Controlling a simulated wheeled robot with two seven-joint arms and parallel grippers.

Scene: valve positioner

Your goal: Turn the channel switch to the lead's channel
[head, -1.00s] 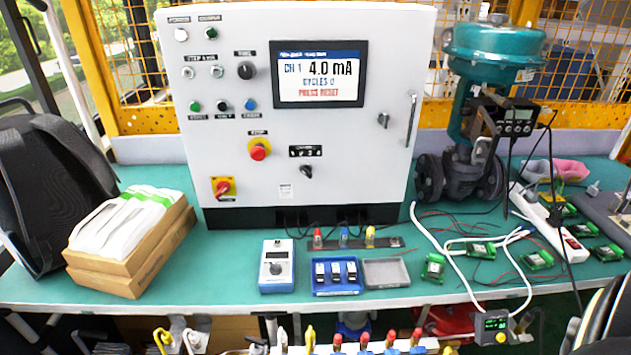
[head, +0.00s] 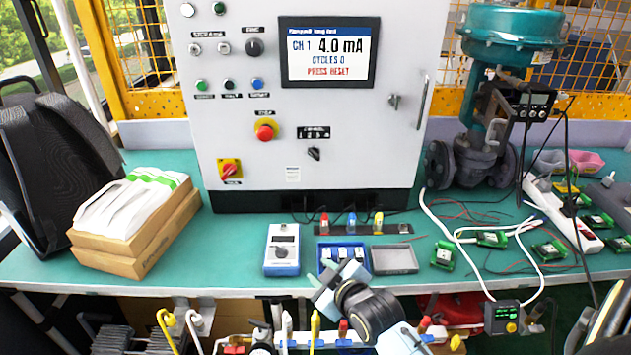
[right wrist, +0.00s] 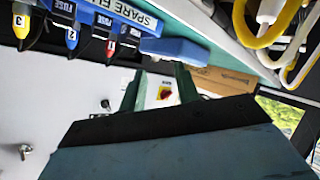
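The channel switch (head: 314,154) is a small black knob under a numbered label on the lower part of the white control cabinet (head: 240,160). Its exact pointer setting is too small to read. The screen (head: 328,52) reads CH 1, 4.0 mA, CYCLES 0, PRESS RESET. Red (head: 324,222), blue (head: 350,222) and yellow (head: 378,222) lead plugs stand in a strip before the cabinet; the right wrist view shows numbers 1, 2 and 3 on them. My right gripper (head: 328,283) is open and empty at the bench's front edge, below and away from the switch. My left gripper is out of view.
A blue fuse tray (head: 342,266), a grey tray (head: 393,258) and a handheld meter (head: 282,250) stand at the bench front near my right gripper. Cardboard boxes (head: 130,250) lie left. The valve (head: 480,160), white cables and green boards are right. Hooks and tools hang below.

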